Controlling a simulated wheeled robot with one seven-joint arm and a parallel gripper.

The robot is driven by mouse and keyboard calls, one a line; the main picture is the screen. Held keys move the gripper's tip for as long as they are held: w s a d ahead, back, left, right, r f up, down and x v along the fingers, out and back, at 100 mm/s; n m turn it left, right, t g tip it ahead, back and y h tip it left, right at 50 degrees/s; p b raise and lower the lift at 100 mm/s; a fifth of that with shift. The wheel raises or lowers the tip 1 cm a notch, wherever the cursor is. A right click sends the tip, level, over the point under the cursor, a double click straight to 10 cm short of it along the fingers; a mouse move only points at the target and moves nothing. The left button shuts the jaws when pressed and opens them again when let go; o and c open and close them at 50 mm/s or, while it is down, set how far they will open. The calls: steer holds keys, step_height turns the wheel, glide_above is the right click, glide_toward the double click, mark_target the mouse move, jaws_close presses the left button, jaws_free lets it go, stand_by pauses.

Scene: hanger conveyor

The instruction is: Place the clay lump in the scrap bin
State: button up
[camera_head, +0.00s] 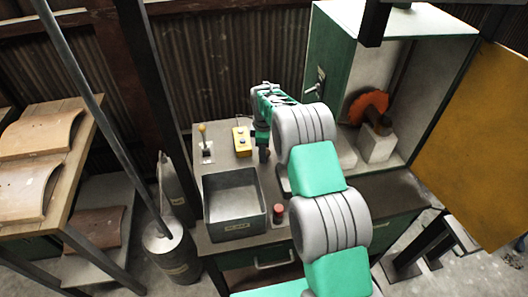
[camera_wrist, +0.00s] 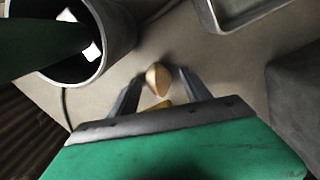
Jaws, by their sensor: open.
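The clay lump appears to be the small tan, rounded piece (camera_wrist: 157,77) in the wrist view, on a grey-beige surface. It shows between the tips of my gripper (camera_wrist: 161,86), which is open with a finger to each side of it. I cannot tell whether the fingers touch it. In the head view my gripper (camera_head: 263,153) points down over the bench behind the grey open bin, and I cannot make out the lump there. That bin (camera_head: 235,226), with a small label too blurred to read, looks like the scrap bin. It looks empty.
A yellow box (camera_head: 242,140) and a yellow-knobbed lever (camera_head: 205,147) stand left of my gripper. A red button (camera_head: 278,212) sits right of the bin. A cabinet (camera_head: 345,65) holds an orange wheel (camera_head: 367,106).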

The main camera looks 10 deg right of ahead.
steer(key=shift+c, duration=0.5)
jaws_close()
